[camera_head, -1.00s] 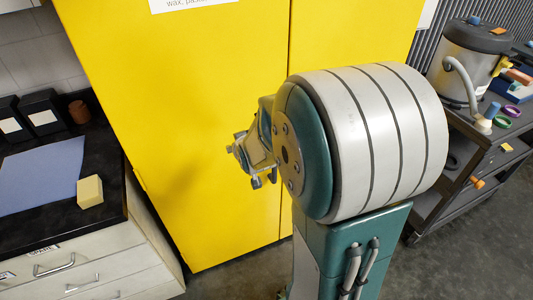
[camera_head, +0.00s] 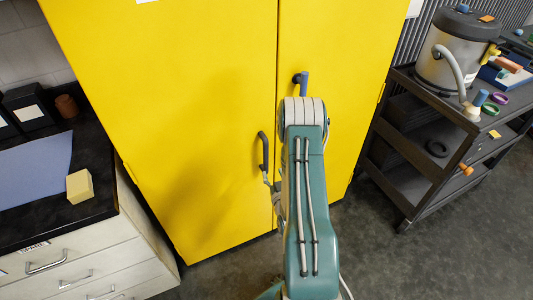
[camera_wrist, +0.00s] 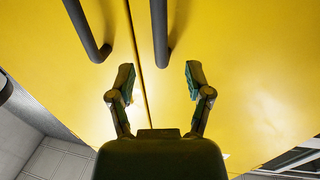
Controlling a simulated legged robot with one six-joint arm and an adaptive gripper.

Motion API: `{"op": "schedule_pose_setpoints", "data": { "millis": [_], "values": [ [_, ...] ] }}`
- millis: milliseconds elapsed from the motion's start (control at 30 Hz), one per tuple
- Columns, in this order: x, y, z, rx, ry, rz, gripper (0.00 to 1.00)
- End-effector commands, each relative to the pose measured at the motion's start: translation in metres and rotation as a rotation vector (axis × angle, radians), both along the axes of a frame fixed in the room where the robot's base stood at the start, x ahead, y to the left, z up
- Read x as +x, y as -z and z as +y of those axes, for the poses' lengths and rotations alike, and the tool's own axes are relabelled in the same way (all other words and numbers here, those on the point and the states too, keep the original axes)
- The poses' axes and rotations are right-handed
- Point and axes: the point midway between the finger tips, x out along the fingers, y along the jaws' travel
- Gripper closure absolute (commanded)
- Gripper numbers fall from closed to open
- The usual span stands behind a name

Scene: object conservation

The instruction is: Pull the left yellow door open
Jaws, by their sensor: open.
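The left yellow door (camera_head: 170,110) fills the middle of the head view and appears closed, with a straight seam against the right yellow door (camera_head: 345,75). Its dark curved handle (camera_head: 263,150) stands near the seam and shows at upper left in the wrist view (camera_wrist: 88,32). My gripper (camera_wrist: 158,78) is open and empty, close to the doors. In the head view it is mostly hidden.
A black-topped counter with drawers (camera_head: 45,258) stands at left, holding a yellow block (camera_head: 79,186) and a blue sheet (camera_head: 35,170). A dark cart (camera_head: 400,165) with a grey canister (camera_head: 455,55) stands at right. Grey floor (camera_head: 365,250) is free in front.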

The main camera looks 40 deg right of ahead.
Motion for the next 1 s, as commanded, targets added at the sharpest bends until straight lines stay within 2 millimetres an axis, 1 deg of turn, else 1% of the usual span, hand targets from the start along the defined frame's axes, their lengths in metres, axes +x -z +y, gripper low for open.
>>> {"op": "schedule_pose_setpoints", "data": {
  "millis": [67, 167, 500, 700, 833, 1000],
  "values": [
    [0.000, 0.002, -0.002, -0.002, 0.003, -0.009, 0.35],
    [0.008, 0.002, -0.007, -0.002, 0.002, -0.011, 0.35],
    [0.064, 0.002, -0.033, -0.001, 0.001, -0.010, 0.35],
    [0.088, 0.002, -0.044, 0.000, 0.003, -0.009, 0.35],
    [0.095, 0.003, -0.047, 0.001, 0.002, -0.008, 0.35],
    [0.096, 0.003, -0.048, 0.002, 0.003, -0.008, 0.35]
  ]
}}
